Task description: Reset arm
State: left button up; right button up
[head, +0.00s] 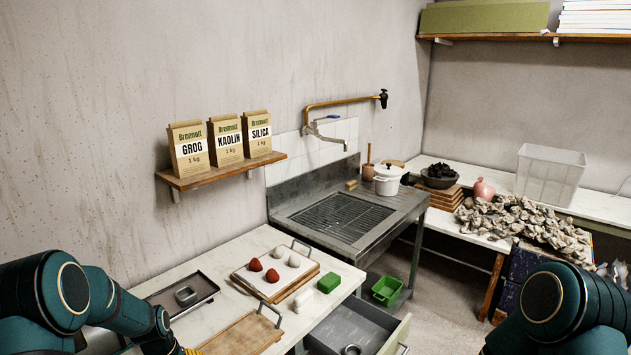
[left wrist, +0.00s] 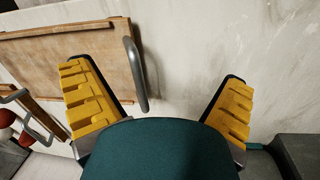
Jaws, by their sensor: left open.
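My left arm (head: 75,295) comes in at the lower left of the head view, low over the front of the white table. Only a bit of yellow of my left gripper shows at the bottom edge there. A wooden board (left wrist: 60,55) with a grey metal handle (left wrist: 135,72) lies beyond the left finger. My right arm (head: 560,305) shows at the lower right of the head view; its gripper is out of the picture.
The table holds a board (head: 240,336), a dark tray (head: 203,290), a tray of red and white balls (head: 243,276) and a green block (head: 329,282). An open drawer (head: 345,330) juts out in front.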

pick_arm(q)
jog(key=s+d+f+m+h+b, duration=0.1)
jog(key=s+d+f+m, duration=0.2)
jog(key=s+d, duration=0.6)
jog(key=s+d+f+m+t+h+b, duration=0.1)
jog(key=s+d+f, duration=0.4)
jog(key=s+d, duration=0.5)
jog(key=d+m, duration=0.1)
jog(key=d, duration=0.4)
jog(key=shift+s+d+f+m+h, duration=0.2)
jog(key=shift+d+m+h, duration=0.1)
jog(key=shift+m+h, duration=0.1)
pick_arm(e)
jog(key=shift+s+a+f, duration=0.1)
jog(key=shift+s+f, duration=0.15)
jog(key=shift+f, duration=0.25)
jog(key=shift+s+f, duration=0.25)
jog(key=shift+f, duration=0.25)
jog(key=shift+c, duration=0.4)
